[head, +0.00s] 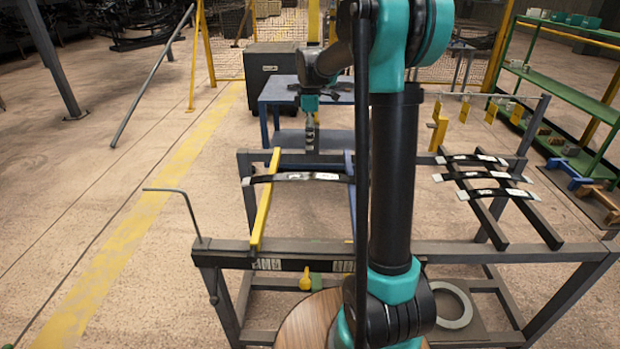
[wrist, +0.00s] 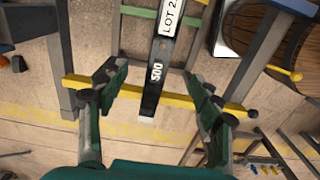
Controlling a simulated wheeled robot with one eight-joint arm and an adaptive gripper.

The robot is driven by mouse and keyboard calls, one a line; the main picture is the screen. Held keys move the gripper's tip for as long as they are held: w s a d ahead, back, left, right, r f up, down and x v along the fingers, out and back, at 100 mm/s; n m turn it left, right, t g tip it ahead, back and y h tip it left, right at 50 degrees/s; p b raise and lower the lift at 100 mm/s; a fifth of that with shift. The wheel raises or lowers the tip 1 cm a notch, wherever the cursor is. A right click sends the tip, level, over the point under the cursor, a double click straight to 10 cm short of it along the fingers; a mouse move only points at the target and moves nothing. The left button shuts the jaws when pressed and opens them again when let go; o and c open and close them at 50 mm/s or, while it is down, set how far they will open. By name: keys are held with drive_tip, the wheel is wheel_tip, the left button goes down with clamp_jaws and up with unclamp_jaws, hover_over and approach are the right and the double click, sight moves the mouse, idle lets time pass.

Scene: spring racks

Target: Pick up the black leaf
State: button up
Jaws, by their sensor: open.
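A black leaf (head: 300,177), a slightly curved flat strip with white markings, lies across a yellow bar (head: 265,200) and a blue bar (head: 350,190) of the left rack. In the wrist view the leaf (wrist: 154,92) runs lengthwise between the fingers, with "LOT" and "500" printed on it and a pale end over the yellow bar. My gripper (head: 311,146) points down above the leaf, seemingly apart from it. In the wrist view my gripper (wrist: 157,84) is open, with one finger on each side of the leaf and nothing held.
Several similar black leaves (head: 482,175) lie on two dark rails at the right. A dark steel frame (head: 480,250) surrounds the racks, with a bent rod (head: 175,190) at its left corner. A blue table (head: 285,95) stands behind. Open floor lies at the left.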

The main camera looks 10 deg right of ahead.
hover_over(310, 175)
wheel_tip(310, 175, down, 10)
drive_tip(key=shift+w+f, duration=0.1)
drive_tip(key=shift+f, duration=0.05)
drive_tip(key=shift+s+f, duration=0.15)
drive_tip(key=shift+f, duration=1.3)
drive_tip(key=shift+s+f, duration=0.1)
drive_tip(key=shift+f, duration=1.3)
drive_tip(key=shift+c, duration=0.4)
drive_tip(key=c, duration=1.4)
drive_tip(key=shift+o, duration=0.2)
drive_tip(key=shift+r, duration=0.15)
